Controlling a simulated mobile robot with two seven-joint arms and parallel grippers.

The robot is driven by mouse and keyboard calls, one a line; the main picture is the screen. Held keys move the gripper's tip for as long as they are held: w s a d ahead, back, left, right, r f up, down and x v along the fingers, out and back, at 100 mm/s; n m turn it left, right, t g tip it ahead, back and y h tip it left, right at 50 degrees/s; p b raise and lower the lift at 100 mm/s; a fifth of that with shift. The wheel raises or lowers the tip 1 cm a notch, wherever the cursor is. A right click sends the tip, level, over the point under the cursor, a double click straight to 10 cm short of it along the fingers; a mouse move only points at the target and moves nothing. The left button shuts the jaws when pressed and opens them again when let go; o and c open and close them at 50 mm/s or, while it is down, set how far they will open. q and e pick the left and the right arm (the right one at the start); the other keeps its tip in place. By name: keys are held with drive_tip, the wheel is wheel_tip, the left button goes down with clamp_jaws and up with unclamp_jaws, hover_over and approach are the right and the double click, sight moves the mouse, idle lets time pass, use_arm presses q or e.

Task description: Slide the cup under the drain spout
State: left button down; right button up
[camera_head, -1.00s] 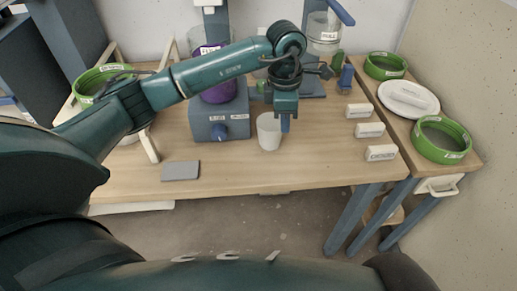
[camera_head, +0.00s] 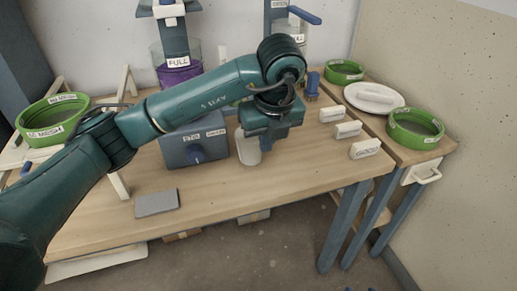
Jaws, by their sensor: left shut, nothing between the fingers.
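A white cup (camera_head: 247,151) stands upright on the wooden table (camera_head: 260,190), right of the grey-blue machine base (camera_head: 195,148). My left gripper (camera_head: 249,138) is at the cup, pointing down; its fingers are mostly hidden behind my wrist, and it appears shut with nothing held. I cannot tell whether it touches the cup. A second stand (camera_head: 278,15) with a clear vessel rises behind my arm; its lower part and any drain spout are hidden. My right gripper is not in view.
Several white labelled blocks (camera_head: 348,130) lie to the right. Green-rimmed sieves (camera_head: 414,128) and a white plate (camera_head: 374,97) sit on the right side table. A grey tile (camera_head: 157,203) lies near the front edge.

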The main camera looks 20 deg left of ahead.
sight(251, 147)
use_arm(q)
drive_tip(key=x, duration=0.8)
drive_tip(key=shift+a+f, duration=0.1)
drive_tip(key=shift+f, duration=0.2)
drive_tip(key=w+a, duration=0.1)
drive_tip(key=w, duration=0.1)
drive_tip(key=shift+w+a+f, duration=0.2)
drive_tip(key=shift+w+a, duration=0.15)
drive_tip(key=shift+a, duration=0.05)
drive_tip(key=shift+w+a, duration=0.3)
drive_tip(key=shift+w, duration=0.1)
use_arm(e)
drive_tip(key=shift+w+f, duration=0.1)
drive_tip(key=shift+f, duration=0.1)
use_arm(q)
drive_tip(key=shift+w+a+f, duration=0.15)
drive_tip(key=shift+w+a, duration=0.1)
drive_tip(key=shift+w, duration=0.05)
drive_tip(key=w+a+b, duration=0.1)
drive_tip(key=w, duration=0.1)
drive_tip(key=w+a+b, duration=0.1)
drive_tip(key=w+a, duration=0.1)
drive_tip(key=shift+w+a, duration=0.25)
drive_tip(key=shift+w, duration=0.15)
drive_tip(key=shift+w+a, duration=0.15)
drive_tip(key=shift+w, duration=0.15)
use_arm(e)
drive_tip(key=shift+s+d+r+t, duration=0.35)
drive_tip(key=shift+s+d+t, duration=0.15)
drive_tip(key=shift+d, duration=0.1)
